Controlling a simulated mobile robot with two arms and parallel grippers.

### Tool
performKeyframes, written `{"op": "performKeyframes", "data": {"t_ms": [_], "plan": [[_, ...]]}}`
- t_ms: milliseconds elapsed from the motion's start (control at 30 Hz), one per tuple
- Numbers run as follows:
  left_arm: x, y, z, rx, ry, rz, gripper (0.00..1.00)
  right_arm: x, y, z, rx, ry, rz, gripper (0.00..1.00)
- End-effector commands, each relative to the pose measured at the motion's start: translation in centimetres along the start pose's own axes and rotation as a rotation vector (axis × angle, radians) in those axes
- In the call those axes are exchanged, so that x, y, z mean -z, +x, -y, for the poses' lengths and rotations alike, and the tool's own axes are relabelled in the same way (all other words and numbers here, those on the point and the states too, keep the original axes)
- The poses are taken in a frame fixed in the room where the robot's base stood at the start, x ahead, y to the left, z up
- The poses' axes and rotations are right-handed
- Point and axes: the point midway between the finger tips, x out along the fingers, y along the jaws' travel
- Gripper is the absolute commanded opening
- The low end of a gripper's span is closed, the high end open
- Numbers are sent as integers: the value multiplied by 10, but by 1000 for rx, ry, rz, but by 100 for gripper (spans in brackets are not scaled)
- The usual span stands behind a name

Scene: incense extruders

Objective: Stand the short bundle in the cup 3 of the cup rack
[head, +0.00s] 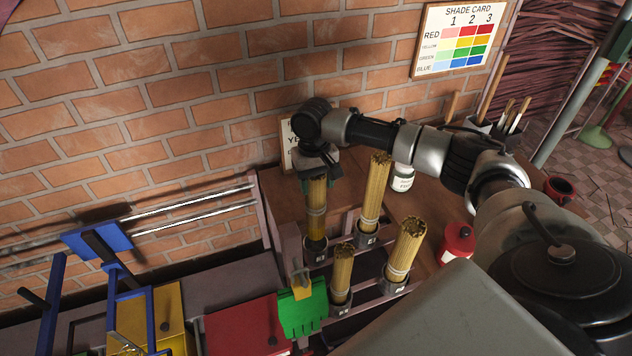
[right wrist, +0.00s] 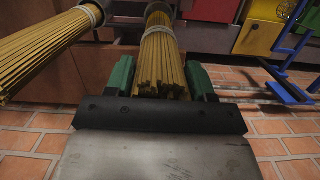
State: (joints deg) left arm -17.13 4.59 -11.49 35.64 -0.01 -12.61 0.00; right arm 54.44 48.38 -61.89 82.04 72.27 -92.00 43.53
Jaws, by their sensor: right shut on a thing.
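My right gripper (head: 317,184) is shut on the top part of a bundle of yellow-brown sticks (head: 316,222), with a green finger on each side. The right wrist view shows this bundle (right wrist: 160,62) between the fingers. The bundle is upright, and its lower end is at the mouth of a dark cup (head: 317,251) at the far left of the cup rack (head: 352,226). I cannot tell how deep it sits. Three other bundles stand in rack cups: back (head: 374,195), front left (head: 342,275) and front right (head: 405,250). The cup numbers are too small to read surely. My left gripper is not in view.
A brick wall is close behind the rack. A red container (head: 458,243) and a white jar (head: 403,177) stand to the right.

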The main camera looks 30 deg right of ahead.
Motion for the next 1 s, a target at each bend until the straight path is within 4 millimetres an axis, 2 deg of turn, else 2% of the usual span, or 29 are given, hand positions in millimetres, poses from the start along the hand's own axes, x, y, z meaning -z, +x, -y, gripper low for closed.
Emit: {"op": "performKeyframes", "data": {"t_ms": [33, 367, 1000], "plan": [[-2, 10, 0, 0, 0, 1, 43, 1, 8, 0, 0, 0, -1, 8], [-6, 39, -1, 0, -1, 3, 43, 4, 32, 0, 0, -1, -1, 8], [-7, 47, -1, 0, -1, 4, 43, 10, 86, 1, 1, 0, 1, 8]]}}
